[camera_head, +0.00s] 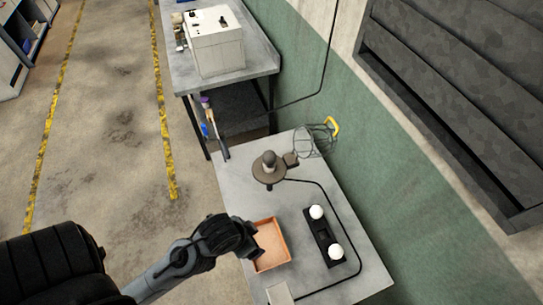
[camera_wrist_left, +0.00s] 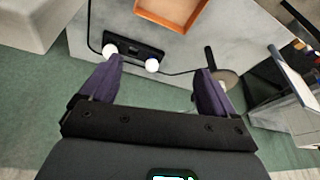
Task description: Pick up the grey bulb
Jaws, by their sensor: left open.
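The grey bulb (camera_head: 269,157) stands upright on a round brown base (camera_head: 266,177) near the far end of the grey table in the head view. My left gripper (camera_head: 250,240) is at the left edge of the orange tray, nearer than the bulb and well apart from it. In the left wrist view its two purple fingers (camera_wrist_left: 154,80) are spread wide with nothing between them. The round base (camera_wrist_left: 232,77) shows there partly behind the right finger; I cannot make out the grey bulb clearly in that view. My right gripper is not in view.
A black holder (camera_head: 322,234) with two white bulbs (camera_head: 316,212) (camera_head: 335,252) lies right of the orange tray (camera_head: 286,264). A wire cage with a yellow handle (camera_head: 333,126) is beyond the base. A black cable runs along the table's right side.

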